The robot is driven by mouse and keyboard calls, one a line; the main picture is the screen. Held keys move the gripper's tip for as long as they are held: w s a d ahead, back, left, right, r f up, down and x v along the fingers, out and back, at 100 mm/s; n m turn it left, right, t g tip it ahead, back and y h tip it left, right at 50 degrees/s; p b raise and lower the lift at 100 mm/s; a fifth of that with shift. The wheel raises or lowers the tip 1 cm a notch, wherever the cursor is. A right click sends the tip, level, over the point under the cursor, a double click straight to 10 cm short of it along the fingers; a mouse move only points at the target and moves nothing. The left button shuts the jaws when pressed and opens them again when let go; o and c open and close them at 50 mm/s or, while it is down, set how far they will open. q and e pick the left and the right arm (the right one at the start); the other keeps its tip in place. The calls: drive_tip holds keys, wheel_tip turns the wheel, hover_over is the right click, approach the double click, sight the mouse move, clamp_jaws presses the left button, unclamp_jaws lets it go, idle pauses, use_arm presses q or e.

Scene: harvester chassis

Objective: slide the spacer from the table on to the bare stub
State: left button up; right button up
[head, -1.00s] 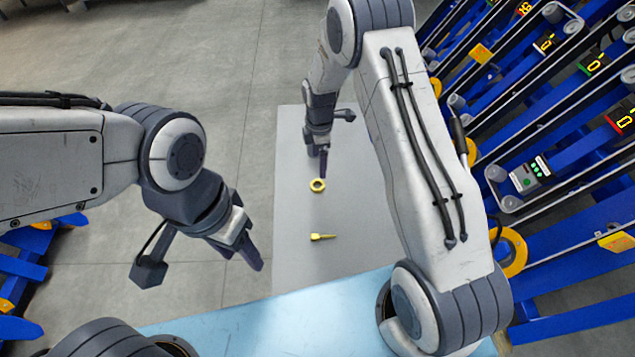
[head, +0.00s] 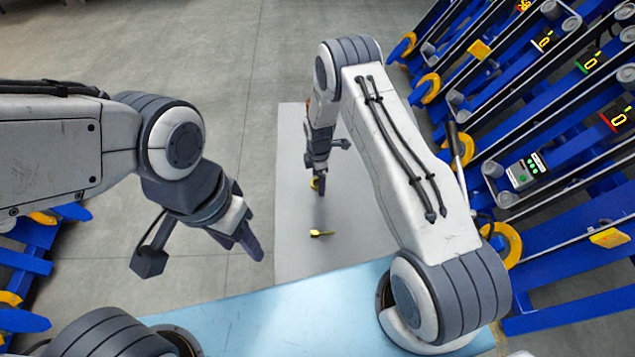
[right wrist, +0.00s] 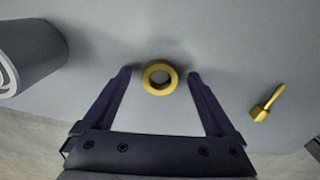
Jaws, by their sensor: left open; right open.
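The spacer, a thick yellow ring (right wrist: 146,81), lies flat on the grey table (head: 290,150). In the head view it is mostly hidden behind my right gripper (head: 319,187). In the right wrist view, my right gripper (right wrist: 160,76) is open, with one finger on each side of the ring and a gap on both sides. My left gripper (head: 250,245) is open and empty, left of the table and well away from the ring. I cannot make out for sure which part is the bare stub.
A small yellow bolt-like piece (head: 321,234) lies on the table nearer to me; it also shows in the right wrist view (right wrist: 261,113). Blue machine frames (head: 560,200) with rollers, yellow rings and small displays stand at the right.

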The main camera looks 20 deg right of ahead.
drive_tip(key=shift+c, duration=0.3)
clamp_jaws()
drive_tip(key=shift+r, duration=0.15)
